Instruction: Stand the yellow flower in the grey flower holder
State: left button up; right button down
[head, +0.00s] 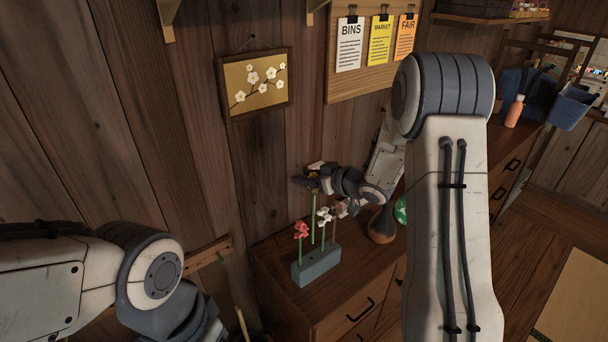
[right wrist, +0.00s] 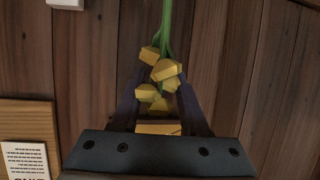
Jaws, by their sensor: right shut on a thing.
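The yellow flower hangs head up from my right gripper (head: 314,182), its green stem (head: 313,222) pointing down. In the right wrist view its yellow head (right wrist: 163,75) sits between the two fingers, which are shut on it near the head. The grey flower holder (head: 316,267) stands on the wooden cabinet, below the gripper. A red flower (head: 301,230) and a white flower (head: 324,215) stand upright in it. The yellow flower's stem end is just above or behind the holder's top; I cannot tell which. My left arm shows at lower left, its gripper out of view.
A brown vase (head: 382,226) and a green round thing (head: 401,210) stand on the cabinet (head: 345,292) right of the holder, near my right arm. The plank wall with a framed blossom picture (head: 257,82) is close behind. The cabinet's front left is clear.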

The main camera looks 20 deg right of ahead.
aim_at(312, 196)
jog(key=shift+f+b, duration=2.95)
jog(key=shift+f, duration=0.15)
jog(key=shift+s+a, duration=0.1)
jog(key=shift+a, duration=0.05)
jog(key=shift+p, duration=0.55)
jog(key=shift+f+b, duration=1.85)
jog(key=shift+f, duration=0.55)
jog(key=shift+c, duration=1.7)
grip_release()
jog(key=shift+f, duration=0.1)
